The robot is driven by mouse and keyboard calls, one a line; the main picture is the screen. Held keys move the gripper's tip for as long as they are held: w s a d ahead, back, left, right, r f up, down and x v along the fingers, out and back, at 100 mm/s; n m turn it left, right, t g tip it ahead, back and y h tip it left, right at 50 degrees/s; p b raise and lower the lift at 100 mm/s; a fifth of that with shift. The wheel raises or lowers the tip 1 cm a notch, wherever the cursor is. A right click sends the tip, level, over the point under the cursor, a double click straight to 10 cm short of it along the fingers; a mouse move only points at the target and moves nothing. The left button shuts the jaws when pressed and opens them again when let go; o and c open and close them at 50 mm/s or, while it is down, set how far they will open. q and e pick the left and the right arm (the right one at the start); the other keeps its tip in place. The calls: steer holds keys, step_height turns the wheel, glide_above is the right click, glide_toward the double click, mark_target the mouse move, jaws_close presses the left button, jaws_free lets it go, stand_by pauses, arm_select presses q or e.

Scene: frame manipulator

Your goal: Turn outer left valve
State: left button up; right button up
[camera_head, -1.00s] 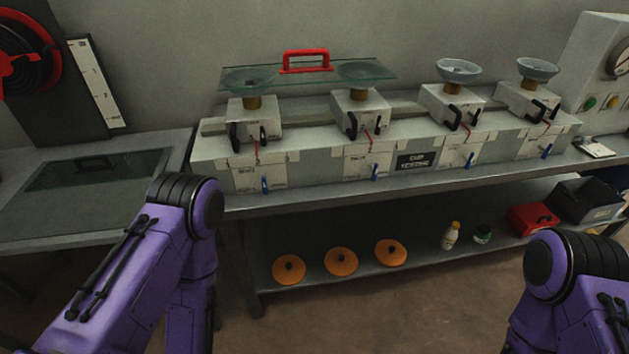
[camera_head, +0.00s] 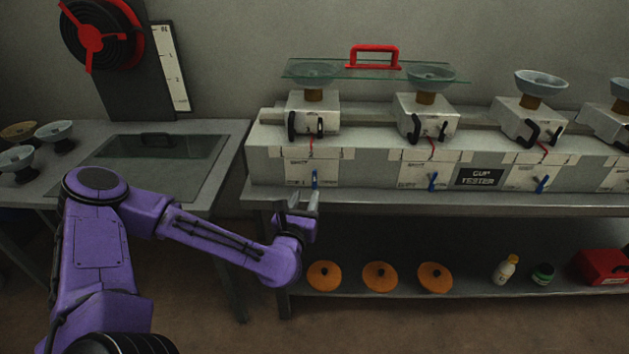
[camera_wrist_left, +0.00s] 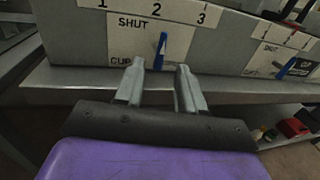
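The outer left valve is a small blue handle (camera_head: 314,179) on a white label on the front of the cup tester (camera_head: 369,170). In the left wrist view the handle (camera_wrist_left: 161,47) stands nearly upright below the numbers, beside the word SHUT. My left gripper (camera_head: 302,200) is just below and in front of this valve. In the left wrist view its two fingers (camera_wrist_left: 158,72) are apart with nothing between them, and the handle lies beyond the tips, between them. They do not appear to touch it. My right gripper is not in view.
More blue valve handles (camera_head: 432,182) (camera_head: 541,184) sit further right. The bench edge (camera_head: 400,198) runs under the tester. A glass cover with a red handle (camera_head: 374,57) lies over two bowls. Orange discs (camera_head: 380,276) lie on the lower shelf. A glass panel (camera_head: 160,147) is at left.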

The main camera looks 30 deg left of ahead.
mark_target(314, 180)
arm_select(q)
steer(key=p+x, duration=0.2)
steer(key=x, duration=0.6)
steer(key=shift+w, duration=0.25)
steer(key=shift+w+a+f, duration=0.1)
steer(key=shift+w, duration=0.35)
jaws_close()
